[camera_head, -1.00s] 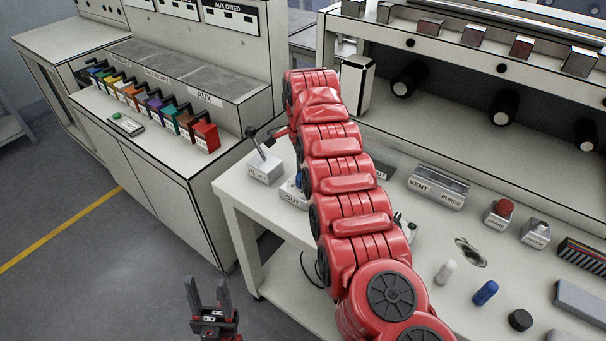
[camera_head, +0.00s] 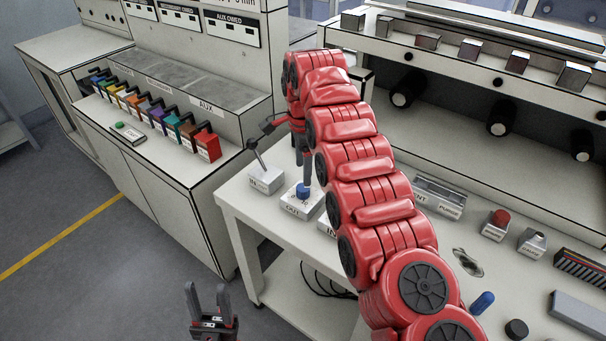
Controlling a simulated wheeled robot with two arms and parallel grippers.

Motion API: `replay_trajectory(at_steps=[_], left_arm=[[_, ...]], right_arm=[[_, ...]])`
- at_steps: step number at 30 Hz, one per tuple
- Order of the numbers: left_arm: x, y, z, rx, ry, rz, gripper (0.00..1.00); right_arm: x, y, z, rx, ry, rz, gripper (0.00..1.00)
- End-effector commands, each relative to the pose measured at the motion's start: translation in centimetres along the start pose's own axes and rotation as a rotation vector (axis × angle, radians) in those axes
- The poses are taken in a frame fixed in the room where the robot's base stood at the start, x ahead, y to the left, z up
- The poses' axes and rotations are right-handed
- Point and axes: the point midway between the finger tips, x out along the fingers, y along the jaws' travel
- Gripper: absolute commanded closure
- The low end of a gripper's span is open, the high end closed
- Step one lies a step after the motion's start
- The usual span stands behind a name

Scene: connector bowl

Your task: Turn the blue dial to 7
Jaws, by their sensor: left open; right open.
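The blue dial (camera_head: 302,190) sits on a small grey box labelled OUT (camera_head: 297,207) near the table's left front edge. My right gripper (camera_head: 303,172) points down from the end of the red arm, with its fingers just above or beside the dial. Contact cannot be made out, and the arm hides part of the gripper. The dial's setting is too small to read. My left gripper (camera_head: 210,303) is open and empty, low in the view, off the table's front.
A lever box (camera_head: 265,178) labelled IN stands left of the dial box. A vent and purge switch box (camera_head: 440,197), a red button box (camera_head: 495,223) and a blue capsule (camera_head: 482,302) lie right of my arm.

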Motion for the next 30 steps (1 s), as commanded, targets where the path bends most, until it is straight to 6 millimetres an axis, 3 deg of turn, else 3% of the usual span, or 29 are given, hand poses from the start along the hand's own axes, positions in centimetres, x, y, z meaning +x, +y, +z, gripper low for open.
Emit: replay_trajectory(at_steps=[1, 13, 19, 30], left_arm=[[2.5, -0.1, -0.4, 0.000, 0.002, 0.000, 0.50], [9.2, -0.5, -1.6, 0.000, 0.002, 0.000, 0.50], [10.3, -0.5, -1.8, 0.000, 0.001, 0.000, 0.50], [10.3, -0.5, -1.8, 0.000, 0.001, 0.000, 0.50]], right_arm=[[-2.5, 0.0, -0.1, 0.001, 0.001, 0.000, 0.24], [-9.4, 0.0, 0.0, 0.000, 0.001, 0.000, 0.24], [-10.6, 0.0, 0.0, -0.001, 0.000, 0.001, 0.24], [-10.6, 0.0, 0.0, -0.001, 0.000, 0.000, 0.24]])
